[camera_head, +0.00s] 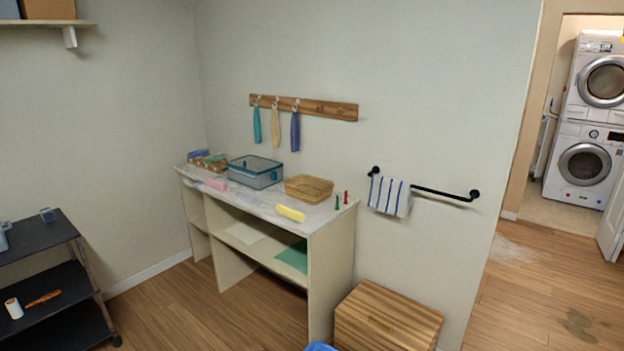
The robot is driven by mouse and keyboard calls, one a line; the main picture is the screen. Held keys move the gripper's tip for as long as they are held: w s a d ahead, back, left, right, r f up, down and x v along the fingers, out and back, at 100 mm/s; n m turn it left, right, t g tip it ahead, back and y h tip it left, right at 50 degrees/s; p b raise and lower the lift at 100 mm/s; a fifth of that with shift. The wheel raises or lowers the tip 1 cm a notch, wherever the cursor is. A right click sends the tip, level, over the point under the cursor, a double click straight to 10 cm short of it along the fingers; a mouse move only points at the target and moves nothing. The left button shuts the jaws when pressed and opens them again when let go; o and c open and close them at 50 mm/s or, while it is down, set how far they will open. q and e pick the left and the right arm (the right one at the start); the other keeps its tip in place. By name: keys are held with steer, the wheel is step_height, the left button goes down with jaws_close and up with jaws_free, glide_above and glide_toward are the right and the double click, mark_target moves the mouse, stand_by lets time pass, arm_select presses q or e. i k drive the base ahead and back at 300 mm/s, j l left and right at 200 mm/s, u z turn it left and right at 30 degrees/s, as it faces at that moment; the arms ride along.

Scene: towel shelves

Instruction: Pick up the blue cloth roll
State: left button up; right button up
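I cannot say for sure which thing is the blue cloth roll. A small blue bundle (198,153) lies with a green one (214,158) in a brown tray at the back left of the white shelf table. A yellow roll (290,213) and a pink roll (217,184) lie near the table's front edge. A bright blue thing (320,346) is cut off at the bottom edge, and I cannot tell what it is. Neither of my grippers is in view.
The white shelf table (333,257) also bears a teal clear box (255,173), a wicker basket (309,188) and small red and green items. A wooden chest (388,318) stands at its right. A black cart (42,241) stands left. Floor between is clear.

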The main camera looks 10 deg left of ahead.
mark_target(201, 152)
steer(key=i+j+u, duration=0.25)
steer(key=u, duration=0.2)
steer(key=i+j+u, duration=0.4)
steer(key=i+u, duration=0.25)
steer(key=u, duration=0.2)
steer(key=i+j+u, duration=0.1)
steer(key=i+u, duration=0.35)
steer(key=i+j, duration=0.1)
steer(key=i, duration=0.5)
steer(key=i+j+u, duration=0.1)
steer(key=i, duration=0.55)
